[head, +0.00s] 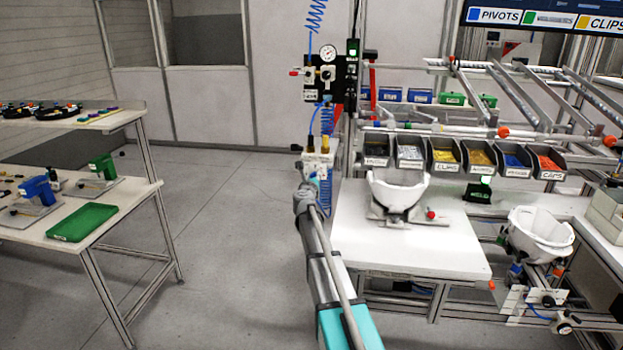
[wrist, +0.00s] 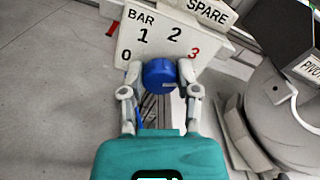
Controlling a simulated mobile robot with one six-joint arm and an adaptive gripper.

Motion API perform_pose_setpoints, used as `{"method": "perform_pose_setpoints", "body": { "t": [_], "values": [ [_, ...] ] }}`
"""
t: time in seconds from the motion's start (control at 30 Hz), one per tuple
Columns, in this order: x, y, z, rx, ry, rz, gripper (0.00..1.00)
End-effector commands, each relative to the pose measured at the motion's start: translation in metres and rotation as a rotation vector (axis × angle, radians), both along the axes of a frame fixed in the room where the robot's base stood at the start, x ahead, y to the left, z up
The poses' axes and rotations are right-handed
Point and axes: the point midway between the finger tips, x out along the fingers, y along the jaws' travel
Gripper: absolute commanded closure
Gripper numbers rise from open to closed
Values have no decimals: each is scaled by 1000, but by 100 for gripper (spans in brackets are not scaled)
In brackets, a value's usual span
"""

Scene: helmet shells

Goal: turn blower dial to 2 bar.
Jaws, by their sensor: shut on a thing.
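The blue blower dial (wrist: 160,74) sits low on a white panel (wrist: 135,40) marked BAR, with 0 at its left, 1 and 2 above and a red 3 at its right. My gripper (wrist: 158,80) is shut on the dial, one finger on each side. I cannot make out a pointer on the dial, so its setting is unclear. In the head view my arm reaches to the white blower box (head: 318,165) below the regulator board; the dial is hidden there.
A round pressure gauge (head: 328,53) is on the board above. A white workbench (head: 400,245) with a helmet shell (head: 398,192) and a row of parts bins (head: 443,155) lie to the right. A table (head: 60,228) stands at the left, with open floor between.

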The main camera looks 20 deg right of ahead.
Motion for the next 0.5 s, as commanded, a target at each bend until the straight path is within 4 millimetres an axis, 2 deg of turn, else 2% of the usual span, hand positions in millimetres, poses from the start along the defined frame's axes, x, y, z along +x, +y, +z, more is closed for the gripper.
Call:
{"method": "perform_pose_setpoints", "body": {
  "t": [0.5],
  "values": [
    [4, 2, 0, -409, 274, 5, 100]
  ]
}}
